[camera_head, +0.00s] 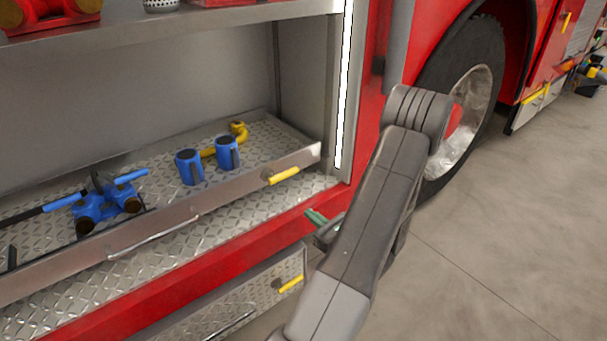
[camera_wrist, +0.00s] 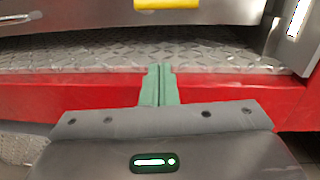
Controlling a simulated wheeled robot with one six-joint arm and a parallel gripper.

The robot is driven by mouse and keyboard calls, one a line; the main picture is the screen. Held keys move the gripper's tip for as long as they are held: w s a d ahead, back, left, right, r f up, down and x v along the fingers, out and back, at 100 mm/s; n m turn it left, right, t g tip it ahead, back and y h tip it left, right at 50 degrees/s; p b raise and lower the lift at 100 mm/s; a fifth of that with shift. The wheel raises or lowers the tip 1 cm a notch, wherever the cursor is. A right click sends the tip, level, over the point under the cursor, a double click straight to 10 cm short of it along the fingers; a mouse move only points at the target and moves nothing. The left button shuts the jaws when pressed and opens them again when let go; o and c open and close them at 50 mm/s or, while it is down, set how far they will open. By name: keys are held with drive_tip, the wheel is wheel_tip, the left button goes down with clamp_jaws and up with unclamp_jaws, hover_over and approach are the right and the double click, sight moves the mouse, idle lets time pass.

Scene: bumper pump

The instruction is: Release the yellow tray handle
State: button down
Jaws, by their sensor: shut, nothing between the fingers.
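The yellow tray handle (camera_head: 284,175) is on the front lip of the metal tray (camera_head: 180,215), near its right end. In the wrist view the yellow handle (camera_wrist: 168,3) shows at the top edge, partly cut off. My gripper (camera_head: 316,217) is below and to the right of the handle, apart from it, in front of the red sill. In the wrist view the green fingers of my gripper (camera_wrist: 160,72) are together and empty, pointing toward the compartment's edge.
The tray holds two blue cylindrical fittings (camera_head: 208,162), a yellow pipe piece (camera_head: 238,130) and a blue valve fitting (camera_head: 105,203). A lower drawer with another yellow handle (camera_head: 290,284) is beneath the red sill (camera_head: 200,268). A wheel (camera_head: 468,100) stands right; open floor (camera_head: 500,210) lies beside it.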

sight(301, 206)
drive_tip(key=shift+m+t+h, duration=0.4)
drive_tip(key=shift+m+t, duration=0.3)
drive_tip(key=w+a, duration=0.1)
drive_tip(key=w, duration=0.2)
drive_tip(key=w+a, duration=0.1)
drive_tip(key=w, duration=0.2)
drive_tip(key=w+a+b, duration=0.1)
drive_tip(key=w, duration=0.2)
drive_tip(key=shift+w+a+f, duration=0.1)
drive_tip(key=shift+w+f, duration=0.05)
drive_tip(key=shift+f, duration=0.2)
drive_tip(key=r, duration=0.2)
drive_tip(key=w+r, duration=0.1)
drive_tip(key=shift+a, duration=0.25)
drive_tip(key=shift+w+a+r, duration=0.1)
drive_tip(key=shift+r, duration=0.45)
drive_tip(key=shift+d+r+b, duration=0.1)
drive_tip(key=shift+d+b, duration=0.1)
drive_tip(key=shift+b, duration=0.1)
drive_tip(key=shift+a+r+n, duration=0.1)
drive_tip(key=shift+a+n, duration=0.05)
drive_tip(key=shift+n, duration=0.15)
